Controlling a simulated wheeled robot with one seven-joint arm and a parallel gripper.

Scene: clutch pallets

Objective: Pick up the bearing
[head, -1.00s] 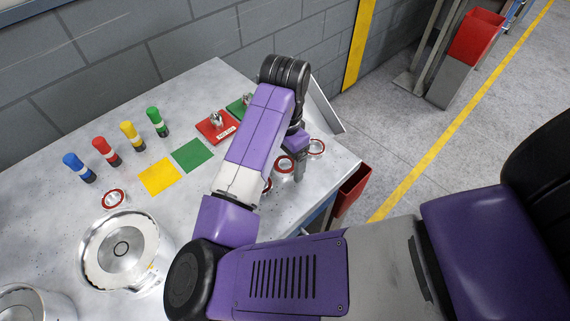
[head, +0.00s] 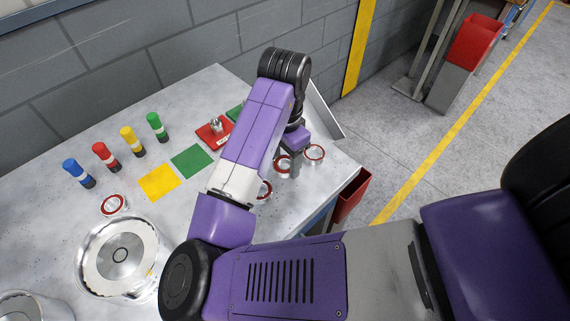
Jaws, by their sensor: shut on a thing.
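Several red-and-silver ring bearings lie on the grey table (head: 60,205). One bearing (head: 283,166) is at my gripper (head: 291,170), which points down at the table's right part and is shut on it. My arm hides part of the fingers, and I cannot tell whether this bearing is clear of the table. Another bearing (head: 315,154) lies just to the right. A third bearing (head: 265,190) lies to the lower left, partly behind my arm. One more bearing (head: 113,204) lies far left, above a round metal housing.
The round housing (head: 88,254) stands at the table's front left. A red bin (head: 353,194) hangs at the right edge.

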